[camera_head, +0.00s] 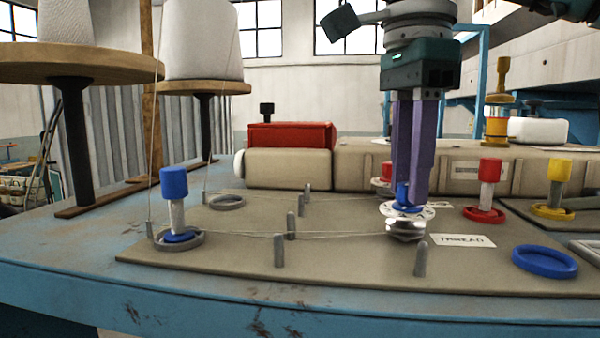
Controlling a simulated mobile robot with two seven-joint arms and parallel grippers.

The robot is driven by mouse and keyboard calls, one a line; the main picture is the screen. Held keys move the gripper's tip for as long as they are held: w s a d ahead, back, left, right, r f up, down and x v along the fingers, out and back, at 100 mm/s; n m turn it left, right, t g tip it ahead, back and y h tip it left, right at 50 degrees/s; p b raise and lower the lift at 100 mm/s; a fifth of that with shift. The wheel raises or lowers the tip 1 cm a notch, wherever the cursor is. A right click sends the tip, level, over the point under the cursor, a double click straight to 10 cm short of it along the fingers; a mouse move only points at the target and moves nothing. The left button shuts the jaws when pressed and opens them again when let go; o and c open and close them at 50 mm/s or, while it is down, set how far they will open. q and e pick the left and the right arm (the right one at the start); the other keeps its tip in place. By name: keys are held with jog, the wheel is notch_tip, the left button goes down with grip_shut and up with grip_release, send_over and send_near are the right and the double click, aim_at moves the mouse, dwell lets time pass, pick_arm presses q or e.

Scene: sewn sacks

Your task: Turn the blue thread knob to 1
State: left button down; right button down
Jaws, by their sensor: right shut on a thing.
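The blue thread knob (401,193) stands on a white dial plate (421,212) with dark marks, at the right of the middle of the board. My right gripper (409,200) reaches down from above, its purple fingers shut on the blue knob. The fingers hide most of the knob, and the dial's numbers are too small to read, so its setting cannot be told. A shiny metal tension disc (405,229) sits just in front of the dial. A white label reading THREAD (463,241) lies to the right. My left gripper is not in view.
Thread runs past several grey pegs (279,250). A blue-capped post (174,190) stands at the left; red-capped (488,180) and yellow-capped (557,180) posts stand at the right. A blue ring (544,261) lies front right. A beige machine body (290,168) runs behind.

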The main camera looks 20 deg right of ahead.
jog(key=m, duration=0.4)
jog(key=shift+m+b, duration=0.4)
jog(key=m, duration=0.4)
jog(key=shift+m+b, duration=0.3)
jog(key=m, duration=0.4)
jog(key=shift+b, duration=0.35)
jog(key=shift+m, duration=2.1)
jog(key=c, duration=0.6)
grip_release()
